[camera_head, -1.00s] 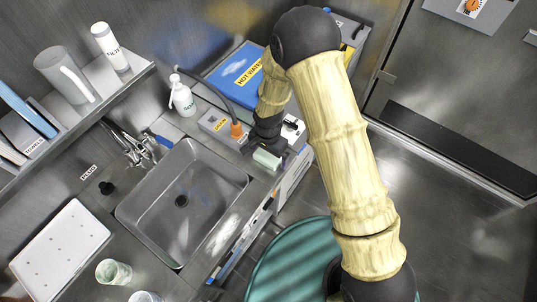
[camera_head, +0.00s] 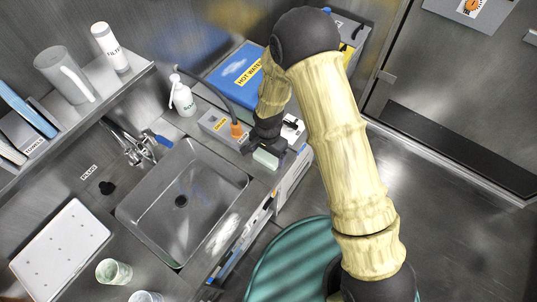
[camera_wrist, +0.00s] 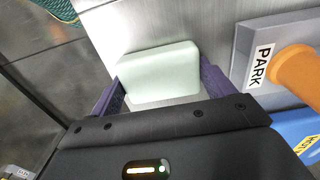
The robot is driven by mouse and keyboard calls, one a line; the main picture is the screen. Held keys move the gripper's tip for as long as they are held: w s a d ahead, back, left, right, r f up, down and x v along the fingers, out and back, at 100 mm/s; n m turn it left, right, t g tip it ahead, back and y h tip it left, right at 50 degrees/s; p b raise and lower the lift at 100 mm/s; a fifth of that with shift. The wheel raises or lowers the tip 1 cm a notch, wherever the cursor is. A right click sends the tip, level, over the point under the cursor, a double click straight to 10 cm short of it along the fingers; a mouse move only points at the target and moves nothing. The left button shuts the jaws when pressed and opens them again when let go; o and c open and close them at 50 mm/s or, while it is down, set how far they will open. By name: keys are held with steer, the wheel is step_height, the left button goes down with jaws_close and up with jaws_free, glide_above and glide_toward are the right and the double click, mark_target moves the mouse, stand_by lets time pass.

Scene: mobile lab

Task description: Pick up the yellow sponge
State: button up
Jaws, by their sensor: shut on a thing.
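A pale green, rounded block (camera_wrist: 158,72) like a sponge sits between the two purple fingers of my gripper (camera_wrist: 161,80) in the wrist view. The fingers press on its left and right sides. The block (camera_head: 265,159) also shows in the head view, at the counter's front edge to the right of the sink. My gripper (camera_head: 266,150) is over it there, partly hidden by my own wrist. I cannot tell whether the block touches the counter. No clearly yellow sponge shows in either view.
A grey box with an orange plug (camera_head: 237,130) stands close to the left of my gripper, with a blue hot-water unit (camera_head: 238,72) behind. The steel sink (camera_head: 180,200) lies left. A soap bottle (camera_head: 182,97) stands behind it. Open floor lies right.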

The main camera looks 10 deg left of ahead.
mark_target(268, 154)
steer(key=shift+r, duration=0.1)
step_height(268, 154, up, 10)
steer(key=b, duration=0.1)
stand_by(0.3)
steer(key=o, duration=0.3)
steer(key=shift+c, duration=1.2)
